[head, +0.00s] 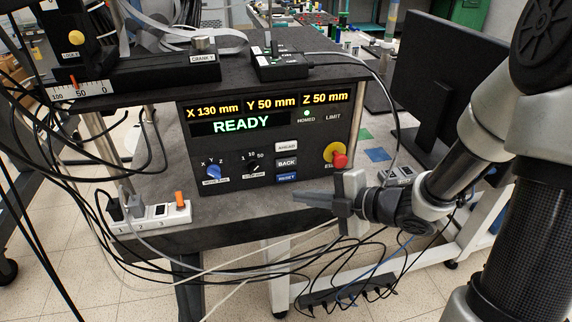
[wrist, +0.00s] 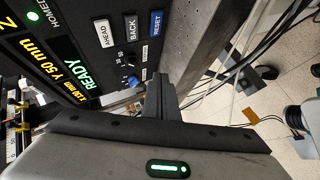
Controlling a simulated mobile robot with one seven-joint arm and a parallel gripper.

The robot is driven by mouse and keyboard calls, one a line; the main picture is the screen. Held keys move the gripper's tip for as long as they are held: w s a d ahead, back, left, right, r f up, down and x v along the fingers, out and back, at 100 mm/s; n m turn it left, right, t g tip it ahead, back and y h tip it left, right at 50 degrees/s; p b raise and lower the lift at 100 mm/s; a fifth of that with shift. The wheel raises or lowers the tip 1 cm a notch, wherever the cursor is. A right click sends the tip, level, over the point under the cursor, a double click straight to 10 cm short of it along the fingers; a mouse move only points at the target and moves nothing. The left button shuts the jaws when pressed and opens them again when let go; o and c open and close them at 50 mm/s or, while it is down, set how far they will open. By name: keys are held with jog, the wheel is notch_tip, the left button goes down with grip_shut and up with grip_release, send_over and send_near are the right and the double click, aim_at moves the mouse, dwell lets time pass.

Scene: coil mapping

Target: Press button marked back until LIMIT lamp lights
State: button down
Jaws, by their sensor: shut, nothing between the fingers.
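The control panel (head: 230,146) reads X 130 mm, Y 50 mm, Z 50 mm and READY. The BACK button (head: 286,162) is dark with white lettering, between the white AHEAD button (head: 286,146) and the blue RESET button (head: 286,178). BACK also shows in the wrist view (wrist: 131,28). No light shows at the LIMIT label (head: 333,117); the HOMED lamp (head: 307,113) glows green. My gripper (head: 297,197) is shut and empty, its tips pointing left, below RESET and apart from the buttons. The wrist view shows the shut fingers (wrist: 158,85) near the panel's lower edge.
A blue axis knob (head: 213,172) and a black step knob (head: 254,167) sit left of the buttons. A red emergency stop (head: 339,160) sits right of them, near my wrist. A power strip (head: 150,217) stands at left. Loose cables hang below the panel.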

send_near(281, 167)
jog(key=shift+w+a+f, duration=0.3)
jog(key=shift+a+f, duration=0.35)
jog(key=shift+a, duration=0.3)
jog(key=shift+w+a+f, duration=0.3)
jog(key=shift+a+f, duration=0.3)
jog(key=shift+a, duration=0.3)
jog(key=shift+w, duration=0.15)
dwell(0.9)
jog(key=shift+w+a, duration=0.1)
jog(key=shift+w, duration=0.15)
jog(key=shift+w+a+p, duration=0.15)
jog(key=shift+w+p, duration=0.15)
jog(key=shift+w, duration=0.1)
dwell(0.6)
dwell(0.3)
jog(key=shift+s+d, duration=0.25)
jog(key=shift+s, duration=0.55)
